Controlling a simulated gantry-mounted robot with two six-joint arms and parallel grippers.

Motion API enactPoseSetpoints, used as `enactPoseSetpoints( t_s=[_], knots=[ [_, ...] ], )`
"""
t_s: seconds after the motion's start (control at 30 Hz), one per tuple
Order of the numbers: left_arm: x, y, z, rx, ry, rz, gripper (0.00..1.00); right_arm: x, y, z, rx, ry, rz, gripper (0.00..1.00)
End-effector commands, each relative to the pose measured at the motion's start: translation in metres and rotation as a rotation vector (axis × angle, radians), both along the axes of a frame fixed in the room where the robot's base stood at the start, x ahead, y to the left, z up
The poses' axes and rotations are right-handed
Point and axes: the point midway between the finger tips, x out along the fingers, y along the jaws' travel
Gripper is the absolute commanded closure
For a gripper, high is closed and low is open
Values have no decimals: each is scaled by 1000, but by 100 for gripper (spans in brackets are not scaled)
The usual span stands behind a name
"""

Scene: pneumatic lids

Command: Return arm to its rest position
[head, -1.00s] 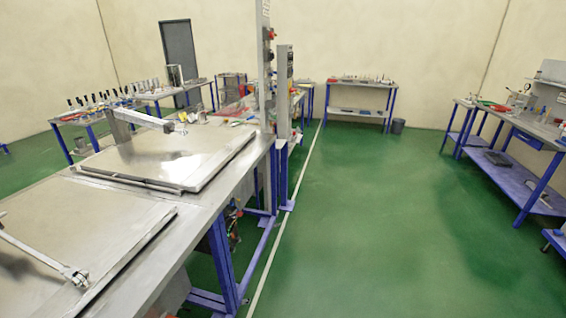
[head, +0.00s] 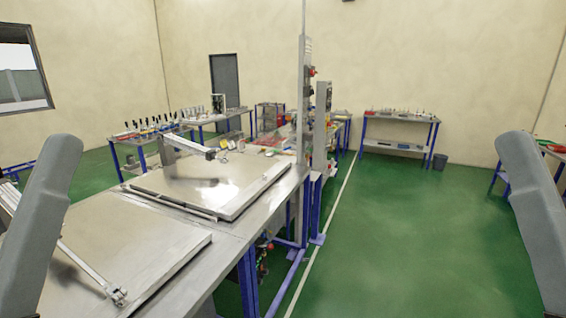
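My two arms show as grey links at the left and right edges of the head view. Neither gripper is in the picture, so I cannot see whether either is open or shut. The near metal lid (head: 130,243) lies flat on the steel workbench (head: 232,236), with a pneumatic arm (head: 85,266) lying across it. The far metal lid (head: 215,183) also lies flat, with a second pneumatic arm (head: 185,145) over its far left part.
A metal post (head: 303,110) rises from the bench's far right. Tool tables (head: 152,130) stand behind, and another table (head: 400,118) stands at the back wall beside a bin (head: 439,162). Green floor (head: 420,235) is open to the right of a white line (head: 335,205).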

Motion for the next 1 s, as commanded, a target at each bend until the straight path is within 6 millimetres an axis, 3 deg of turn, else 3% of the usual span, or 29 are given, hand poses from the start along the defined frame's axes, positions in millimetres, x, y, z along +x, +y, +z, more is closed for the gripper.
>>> enactPoseSetpoints(
  t_s=[0.03, 0.4, 0.5, 0.63, 1.0],
  knots=[
    [-1, 0, 52, 0, -5, 0, 0, 0, 0, 50, 1, -1, 1, 23],
    [0, 0, 224, 0, -3, 0, 0, 2, -1, 222, 3, 3, 3, 23],
    [0, 0, 255, 0, -3, 0, 0, 2, -1, 253, 2, 4, 3, 23],
    [0, 0, 273, 0, -3, 0, 0, 2, -1, 270, 2, 4, 3, 23],
    [0, 0, 270, 0, -2, 0, 0, 2, -1, 267, 2, 4, 4, 23]
  ],
)
